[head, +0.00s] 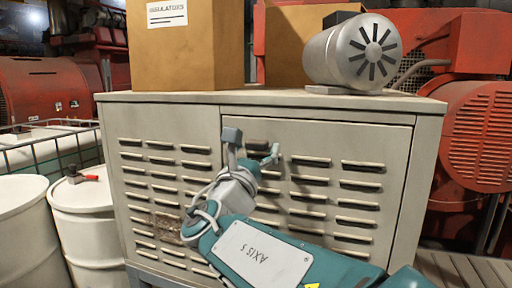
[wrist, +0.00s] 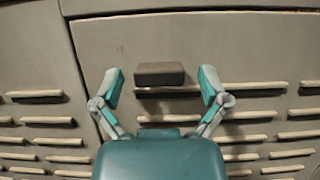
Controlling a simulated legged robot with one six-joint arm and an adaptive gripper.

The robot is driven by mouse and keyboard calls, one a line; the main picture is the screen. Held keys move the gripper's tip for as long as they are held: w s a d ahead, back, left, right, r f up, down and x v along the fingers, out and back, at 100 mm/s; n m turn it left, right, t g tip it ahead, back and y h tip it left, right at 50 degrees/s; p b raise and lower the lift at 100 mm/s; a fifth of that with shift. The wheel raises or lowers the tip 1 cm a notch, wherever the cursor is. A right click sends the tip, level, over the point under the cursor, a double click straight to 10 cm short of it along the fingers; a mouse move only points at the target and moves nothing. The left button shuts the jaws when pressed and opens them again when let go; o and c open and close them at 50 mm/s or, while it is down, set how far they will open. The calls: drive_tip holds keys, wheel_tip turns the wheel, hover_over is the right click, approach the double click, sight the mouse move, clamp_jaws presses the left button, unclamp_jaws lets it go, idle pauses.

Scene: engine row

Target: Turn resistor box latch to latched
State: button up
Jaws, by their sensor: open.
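The resistor box (head: 170,112) is a beige-grey louvred metal cabinet that fills the middle of the head view. Its front panel also fills the wrist view (wrist: 240,45). The latch (wrist: 160,74) is a small dark brown block lying horizontally on the panel, above the rows of louvres. My gripper (head: 252,147) is in front of the upper panel in the head view. In the wrist view my gripper (wrist: 162,88) is open, with one finger on each side of the latch and a visible gap to both. The latch looks small and partly obscured in the head view.
A cardboard box (head: 185,50) and a grey motor (head: 345,52) stand on the cabinet top. White drums (head: 85,215) stand at the left, one with a red-handled valve. Red machinery (head: 475,130) is at the right. A panel seam (wrist: 75,55) runs left of the latch.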

drive_tip(key=shift+w+a, duration=0.1)
drive_tip(key=c, duration=1.2)
drive_tip(key=shift+o, duration=0.2)
drive_tip(key=shift+m, duration=0.4)
drive_tip(key=m+h, duration=0.1)
drive_tip(key=m, duration=0.2)
drive_tip(key=m+g+h, duration=0.1)
drive_tip(key=m+h, duration=0.1)
drive_tip(key=m, duration=0.1)
drive_tip(key=shift+g, duration=0.3)
drive_tip(key=m+g+h, duration=0.1)
drive_tip(key=m, duration=0.2)
drive_tip(key=m+g+h, duration=0.1)
drive_tip(key=m, duration=0.2)
drive_tip(key=shift+g, duration=0.3)
drive_tip(key=m+g, duration=0.1)
drive_tip(key=m, duration=0.1)
drive_tip(key=m+g, duration=0.1)
drive_tip(key=m, duration=0.2)
drive_tip(key=shift+m, duration=0.3)
drive_tip(key=shift+m+g+y, duration=0.3)
drive_tip(key=shift+m+g, duration=0.4)
drive_tip(key=shift+m, duration=1.3)
drive_tip(key=shift+f, duration=0.1)
